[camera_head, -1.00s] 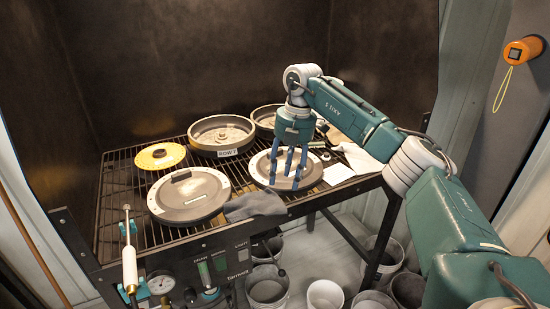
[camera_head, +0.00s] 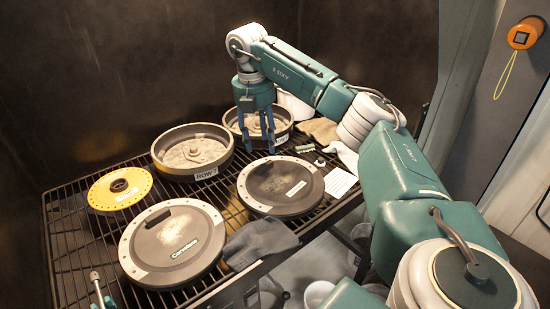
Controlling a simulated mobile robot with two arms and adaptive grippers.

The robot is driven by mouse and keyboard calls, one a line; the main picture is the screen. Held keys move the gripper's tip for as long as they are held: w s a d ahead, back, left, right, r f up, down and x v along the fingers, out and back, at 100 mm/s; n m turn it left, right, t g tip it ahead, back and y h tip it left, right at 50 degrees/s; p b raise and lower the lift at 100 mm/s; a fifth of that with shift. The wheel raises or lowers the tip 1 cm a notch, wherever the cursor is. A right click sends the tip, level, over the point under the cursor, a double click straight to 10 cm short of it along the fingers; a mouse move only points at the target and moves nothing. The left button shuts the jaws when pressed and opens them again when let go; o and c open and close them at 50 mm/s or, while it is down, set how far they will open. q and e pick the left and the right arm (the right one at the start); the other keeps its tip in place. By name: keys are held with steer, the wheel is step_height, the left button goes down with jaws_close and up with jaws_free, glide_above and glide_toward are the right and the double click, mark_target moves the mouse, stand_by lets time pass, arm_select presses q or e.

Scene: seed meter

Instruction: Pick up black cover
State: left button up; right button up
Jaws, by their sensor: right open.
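Two round dark covers with lighter rims lie flat on a black wire rack. One cover (camera_head: 281,186) is at the middle right; the other (camera_head: 172,242), with a handle and a label, is at the front left. Which of them is the black cover I cannot tell for sure. My right gripper (camera_head: 258,142) points down, open and empty, with its fingers apart. It appears just behind the right cover's far edge, in front of the rear round pan (camera_head: 286,128), and partly hides that pan.
A deep round pan (camera_head: 160,166) labelled ROW 7 and a yellow disc (camera_head: 120,188) lie on the rack. A grey cloth (camera_head: 259,242) lies at the front edge between the covers. A white card (camera_head: 339,182), small parts and more cloths are at right. Dark walls stand behind.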

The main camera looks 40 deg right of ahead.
mark_target(263, 165)
steer(key=shift+d+f, duration=0.2)
steer(key=shift+f, duration=1)
steer(key=shift+f+p, duration=0.3)
steer(key=shift+f, duration=0.05)
steer(key=f, duration=0.1)
steer(key=f+p, duration=0.2)
steer(key=f, duration=0.1)
steer(key=shift+w+d, duration=0.15)
steer(key=shift+w, duration=0.1)
steer(key=shift+d+f, duration=0.1)
steer(key=shift+f, duration=0.55)
arm_select(q)
steer(key=r, duration=0.3)
steer(key=shift+s+r, duration=0.1)
steer(key=shift+s, duration=0.2)
arm_select(e)
jaws_close()
